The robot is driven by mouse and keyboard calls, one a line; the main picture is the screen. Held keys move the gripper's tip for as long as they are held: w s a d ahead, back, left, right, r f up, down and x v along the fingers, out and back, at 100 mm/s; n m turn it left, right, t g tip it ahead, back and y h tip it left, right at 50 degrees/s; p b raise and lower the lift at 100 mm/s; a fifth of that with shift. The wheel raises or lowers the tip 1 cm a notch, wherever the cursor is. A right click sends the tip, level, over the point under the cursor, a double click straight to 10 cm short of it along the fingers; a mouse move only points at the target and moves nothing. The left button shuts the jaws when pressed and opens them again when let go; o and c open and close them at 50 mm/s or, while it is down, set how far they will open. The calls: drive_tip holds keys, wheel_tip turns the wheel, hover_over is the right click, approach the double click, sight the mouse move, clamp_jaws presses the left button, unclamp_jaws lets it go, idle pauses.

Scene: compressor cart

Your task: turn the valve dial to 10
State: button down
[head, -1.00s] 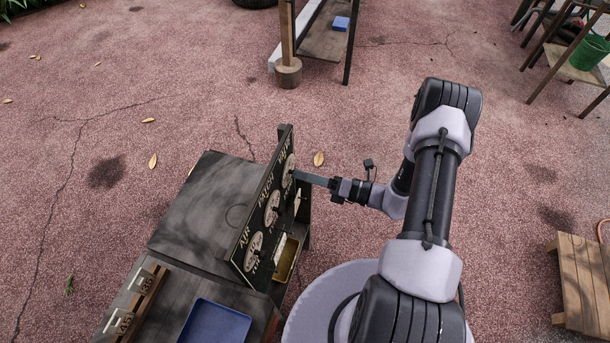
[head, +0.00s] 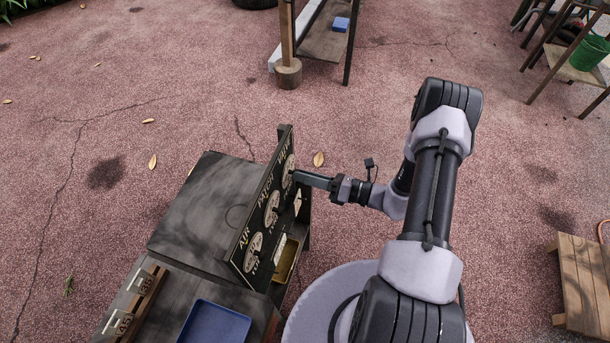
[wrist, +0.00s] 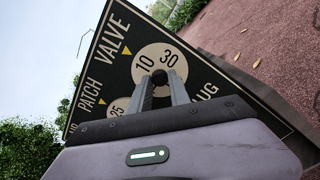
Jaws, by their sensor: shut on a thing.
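The black panel (head: 264,200) stands upright on the cart with three pale round dials. The valve dial (head: 289,165) is the farthest one, under the word VALVE. In the wrist view the valve dial (wrist: 153,56) shows 10 and 30. Its 10 lies beside the small yellow triangle on the panel, roughly in line with it. My gripper (head: 297,174) reaches the valve dial from the right. In the wrist view my gripper (wrist: 160,78) is shut on the dark knob at the dial's middle. The fingers hide the dial's lower part.
The patch dial (head: 271,208) and air dial (head: 253,252) sit nearer on the same panel. A yellowish tray (head: 285,262) is below the panel, right of it. A blue tray (head: 214,325) lies on the cart's near end. Open ground surrounds the cart.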

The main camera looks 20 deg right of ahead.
drive_tip(key=c, duration=1.2)
unclamp_jaws()
drive_tip(key=p+v, duration=0.3)
drive_tip(key=v, duration=1.4)
drive_tip(key=shift+s+d, duration=0.15)
drive_tip(key=shift+d, duration=0.05)
drive_tip(key=shift+r, duration=0.1)
